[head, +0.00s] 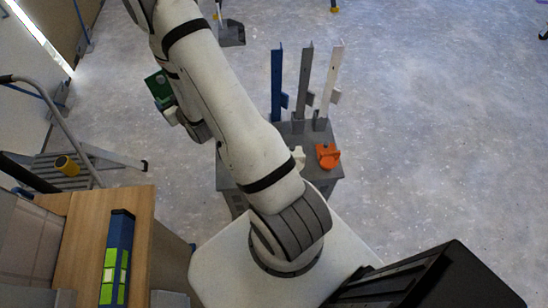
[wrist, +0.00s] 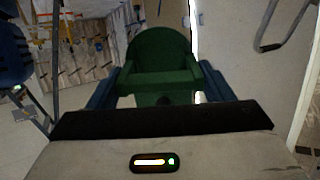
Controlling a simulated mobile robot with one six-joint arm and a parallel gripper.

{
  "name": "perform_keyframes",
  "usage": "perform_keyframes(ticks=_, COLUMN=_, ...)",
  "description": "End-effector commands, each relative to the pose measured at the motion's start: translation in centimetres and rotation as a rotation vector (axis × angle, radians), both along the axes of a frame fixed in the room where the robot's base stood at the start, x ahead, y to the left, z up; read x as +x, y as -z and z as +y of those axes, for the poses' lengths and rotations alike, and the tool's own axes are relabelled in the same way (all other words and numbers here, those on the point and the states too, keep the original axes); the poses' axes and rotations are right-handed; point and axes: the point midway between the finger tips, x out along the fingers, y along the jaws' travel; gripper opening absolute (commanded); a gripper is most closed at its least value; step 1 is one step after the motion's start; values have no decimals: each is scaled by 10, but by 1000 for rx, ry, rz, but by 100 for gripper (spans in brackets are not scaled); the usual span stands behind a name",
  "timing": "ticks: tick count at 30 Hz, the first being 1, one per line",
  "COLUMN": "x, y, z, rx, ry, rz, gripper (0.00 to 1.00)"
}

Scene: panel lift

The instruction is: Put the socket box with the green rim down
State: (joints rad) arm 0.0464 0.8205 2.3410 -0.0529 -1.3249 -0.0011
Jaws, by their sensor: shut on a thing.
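A green box-like piece (head: 158,88), which I take to be the socket box with the green rim, is held in the air left of my arm in the head view. In the wrist view the green piece (wrist: 162,58) has a rounded back plate and a tray-like front. My gripper (wrist: 160,88) is shut on it, with a blue finger on each side. The fingertips are partly hidden behind the green piece. In the head view the jaws are mostly hidden by my wrist.
A wooden bench (head: 74,238) carries a blue and green item (head: 117,258) at lower left. A grey stand (head: 334,170) bears upright blue, grey and white bars and an orange piece (head: 328,156). The floor at right is clear.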

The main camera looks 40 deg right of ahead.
Motion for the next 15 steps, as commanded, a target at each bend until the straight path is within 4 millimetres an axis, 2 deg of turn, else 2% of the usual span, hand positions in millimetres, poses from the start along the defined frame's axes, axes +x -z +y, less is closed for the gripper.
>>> perform_keyframes(ticks=1, x=7, y=24, z=0, rx=-1, ry=1, rz=52, gripper=38)
perform_keyframes(ticks=3, x=11, y=41, z=-1, rx=-1, ry=2, rz=143, gripper=38)
perform_keyframes(ticks=9, x=16, y=79, z=-2, rx=-3, ry=3, rz=395, gripper=38)
perform_keyframes(ticks=15, x=12, y=107, z=-2, rx=-5, ry=5, rz=647, gripper=38)
